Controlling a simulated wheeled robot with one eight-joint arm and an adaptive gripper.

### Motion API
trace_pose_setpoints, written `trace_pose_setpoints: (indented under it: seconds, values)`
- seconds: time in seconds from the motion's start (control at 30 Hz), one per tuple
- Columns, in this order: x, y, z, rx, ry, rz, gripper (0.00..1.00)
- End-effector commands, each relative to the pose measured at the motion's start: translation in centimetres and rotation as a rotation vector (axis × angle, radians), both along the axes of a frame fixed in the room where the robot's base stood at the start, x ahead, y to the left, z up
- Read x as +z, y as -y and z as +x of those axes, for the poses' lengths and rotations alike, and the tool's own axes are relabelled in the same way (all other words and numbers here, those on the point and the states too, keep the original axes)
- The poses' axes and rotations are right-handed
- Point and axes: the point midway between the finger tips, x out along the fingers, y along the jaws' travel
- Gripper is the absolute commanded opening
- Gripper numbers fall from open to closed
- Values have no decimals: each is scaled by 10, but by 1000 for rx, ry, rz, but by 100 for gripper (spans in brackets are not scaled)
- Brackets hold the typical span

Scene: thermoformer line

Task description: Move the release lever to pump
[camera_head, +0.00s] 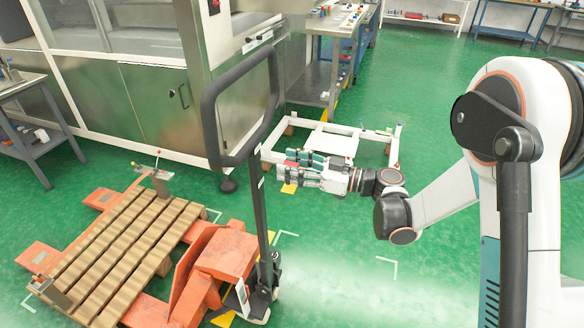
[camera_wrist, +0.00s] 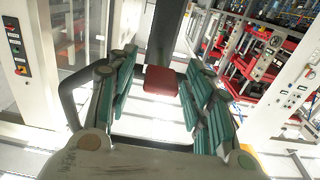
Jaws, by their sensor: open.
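The pallet jack's black handle (camera_head: 212,120) stands upright on its dark column (camera_head: 259,205), left of my gripper (camera_head: 289,166). In the wrist view, my gripper (camera_wrist: 160,80) is open, with teal-padded fingers on both sides of a red lever-like piece (camera_wrist: 162,82). This red piece lies in front of a dark upright bar (camera_wrist: 166,35). I see a gap on at least its left side; contact cannot be told. Part of the black handle loop (camera_wrist: 70,105) shows beyond the left fingers.
The orange pallet jack (camera_head: 225,250) carries a slatted wooden pallet (camera_head: 125,240). A steel machine cabinet (camera_head: 150,100) stands behind it. A white frame (camera_head: 385,150) lies on the floor behind my gripper. Green floor (camera_head: 340,260) is clear in front.

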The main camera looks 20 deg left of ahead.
Motion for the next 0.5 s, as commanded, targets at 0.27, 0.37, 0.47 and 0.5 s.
trace_pose_setpoints:
  seconds: [0.27, 0.37, 0.47, 0.5]
  values:
    - [0, -1, 0, 0, 0, 0, 40]
    - [0, -1, 0, 0, 0, 0, 17]
    - [0, -1, 0, 0, 0, 0, 0]
    - [0, -1, 0, 0, 0, 0, 0]
